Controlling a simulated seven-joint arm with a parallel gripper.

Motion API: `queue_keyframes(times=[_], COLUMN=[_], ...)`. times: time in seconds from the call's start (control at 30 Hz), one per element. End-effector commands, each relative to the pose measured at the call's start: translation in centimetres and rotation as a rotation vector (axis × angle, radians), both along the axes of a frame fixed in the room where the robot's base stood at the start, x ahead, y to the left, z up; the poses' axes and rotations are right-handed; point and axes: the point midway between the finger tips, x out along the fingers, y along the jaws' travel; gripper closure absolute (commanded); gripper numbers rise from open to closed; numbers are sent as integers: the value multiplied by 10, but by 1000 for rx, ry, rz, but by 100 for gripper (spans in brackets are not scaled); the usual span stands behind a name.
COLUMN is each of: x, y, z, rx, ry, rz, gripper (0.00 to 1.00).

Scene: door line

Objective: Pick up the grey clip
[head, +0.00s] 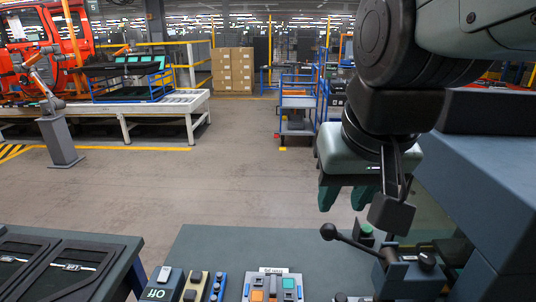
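My gripper (345,198) hangs at the right of the head view, above the far part of the green-grey table (215,245). Its two green fingers point down with a gap between them, and nothing shows in the gap. I cannot pick out the grey clip for certain. A small light-grey piece (73,267) lies on a black panel (55,283) at the lower left, well apart from my gripper. A similar small piece (12,258) lies further left. I cannot tell whether either is the clip. The table's near part is cut off by the frame.
Along the near table edge stand a dark labelled box (163,284), an olive block (194,287), a blue piece (218,287) and a box with coloured buttons (272,287). A ball-ended lever (345,238) on a grey block (408,276) stands below my gripper. The table's middle is clear.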

Motion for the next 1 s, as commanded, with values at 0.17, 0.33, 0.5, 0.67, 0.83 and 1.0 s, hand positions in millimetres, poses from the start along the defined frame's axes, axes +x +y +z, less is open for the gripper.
queue_keyframes(times=[0.17, 0.33, 0.5, 0.67, 0.83, 1.0], x=[63, 110, 142, 153, 150, 147], y=[46, 97, 154, 204, 237, 248], z=[-30, -78, -146, -219, -279, -306], rx=[6, -1, -22, -49, -76, -86], ry=[102, 185, 269, 335, 381, 397], rz=[51, 90, 127, 156, 175, 180], gripper=[63, 63, 63, 63, 63, 63])
